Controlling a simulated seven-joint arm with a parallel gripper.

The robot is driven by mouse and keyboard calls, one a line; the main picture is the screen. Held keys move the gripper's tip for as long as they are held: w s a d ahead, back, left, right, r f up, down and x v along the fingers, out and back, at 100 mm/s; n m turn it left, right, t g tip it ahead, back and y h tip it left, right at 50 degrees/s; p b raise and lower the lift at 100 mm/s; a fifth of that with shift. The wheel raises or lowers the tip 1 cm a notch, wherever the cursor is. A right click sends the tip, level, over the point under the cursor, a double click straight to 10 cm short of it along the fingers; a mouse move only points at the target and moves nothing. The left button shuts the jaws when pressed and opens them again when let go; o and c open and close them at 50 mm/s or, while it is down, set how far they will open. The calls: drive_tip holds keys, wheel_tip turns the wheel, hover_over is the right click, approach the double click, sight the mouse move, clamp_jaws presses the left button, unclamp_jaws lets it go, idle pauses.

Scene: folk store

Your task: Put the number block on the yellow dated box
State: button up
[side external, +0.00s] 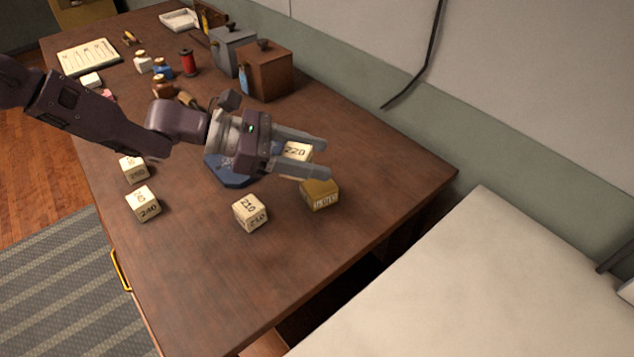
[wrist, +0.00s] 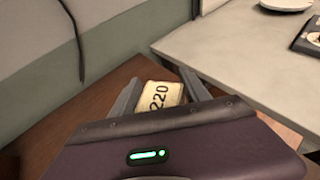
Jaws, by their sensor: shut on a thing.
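My gripper (side external: 302,155) is shut on a cream number block (side external: 296,150) marked 220. The block also shows between the fingers in the wrist view (wrist: 161,97). The yellow dated box (side external: 320,193) stands on the table below and slightly right of the held block in the side view. Part of its top is hidden by a finger. In the side view I cannot tell how much gap lies between block and box. The box is hidden in the wrist view.
A cream block marked 210 (side external: 250,212) stands left of the yellow box. Two more cream blocks (side external: 143,204) (side external: 133,168) are at the table's left edge. A blue item (side external: 228,172) lies under my gripper. A brown box (side external: 265,72) stands farther back. The table's near right is clear.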

sight(332, 180)
drive_tip(key=w+d+r+n+t, duration=0.2)
drive_tip(key=w+d+t, duration=0.1)
drive_tip(key=w, duration=0.2)
drive_tip(key=shift+y, duration=0.4)
drive_tip(key=f, duration=0.9)
drive_tip(key=shift+d+f, duration=0.15)
drive_tip(key=shift+d, duration=0.05)
drive_tip(key=shift+f, duration=0.15)
drive_tip(key=o, duration=1.4)
drive_tip(key=shift+s+a+r, duration=0.15)
drive_tip(key=shift+a+r, duration=0.1)
drive_tip(key=v, duration=1.1)
drive_tip(key=shift+a+r, duration=0.15)
drive_tip(key=shift+a, duration=0.1)
